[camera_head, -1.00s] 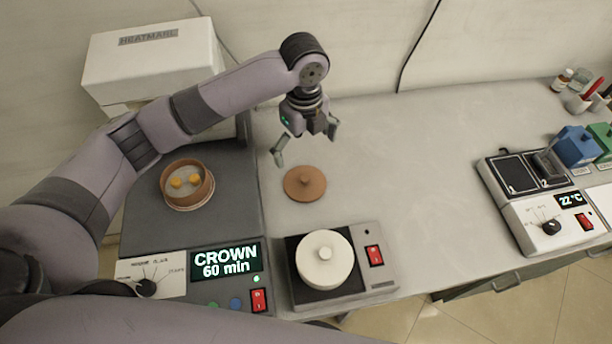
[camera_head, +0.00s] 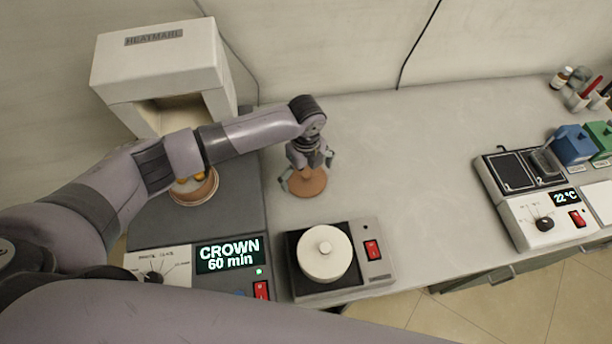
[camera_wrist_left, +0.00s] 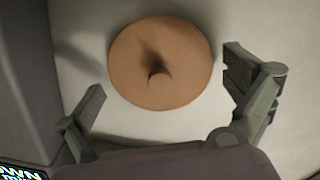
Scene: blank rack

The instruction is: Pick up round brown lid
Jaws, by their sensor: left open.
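The round brown lid (camera_head: 308,188) lies flat on the grey counter, between the crown heater and the small hot plate's back side. In the left wrist view the lid (camera_wrist_left: 160,62) shows whole, with its small knob at the centre. My left gripper (camera_head: 306,172) is above the lid, pointing down, and covers part of it in the head view. In the left wrist view my left gripper (camera_wrist_left: 168,100) is open and empty, with one finger on each side of the lid's near part. My right gripper is not in view.
A white lidded pot (camera_head: 324,254) stands on a hot plate (camera_head: 372,284) in front of the lid. A brown round dish (camera_head: 206,192) with yellow pieces sits on the grey heater (camera_head: 235,214) at left.

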